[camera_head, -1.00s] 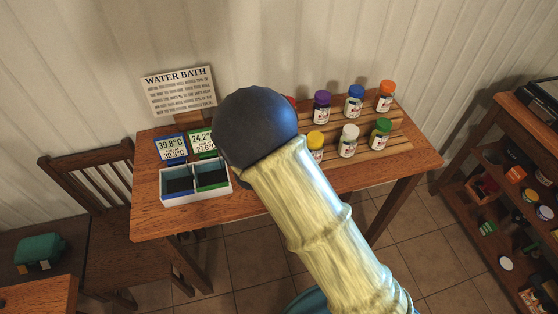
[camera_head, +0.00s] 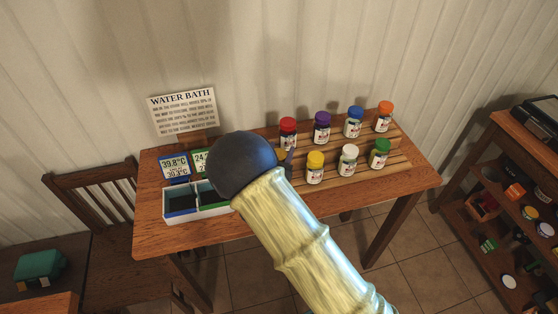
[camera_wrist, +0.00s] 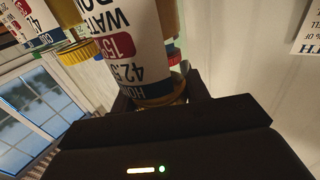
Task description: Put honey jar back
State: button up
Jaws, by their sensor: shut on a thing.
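In the wrist view my gripper (camera_wrist: 165,88) is shut on a honey jar (camera_wrist: 150,50) with a white label reading "HON", "42.5" and "150", upside down in this view. In the head view my arm's dark round joint hides most of the gripper and jar. A small yellowish and blue part (camera_head: 286,162) shows just right of the joint; I cannot tell if it is the held jar. The wooden jar rack (camera_head: 402,141) holds red (camera_head: 288,134), purple (camera_head: 322,128), blue (camera_head: 353,123), orange (camera_head: 383,117), yellow (camera_head: 315,168), white (camera_head: 347,161) and green (camera_head: 379,154) lidded jars.
A neighbouring yellow-lidded jar (camera_wrist: 82,48) is close in the wrist view. A chair (camera_head: 90,190) is left of the table, a shelf (camera_head: 515,150) right.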

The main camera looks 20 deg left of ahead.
jog(key=shift+d+f+p, duration=0.1)
jog(key=shift+f+p, duration=0.35)
jog(key=shift+f, duration=1.55)
jog(key=shift+f, duration=0.2)
jog(key=o, duration=1.2)
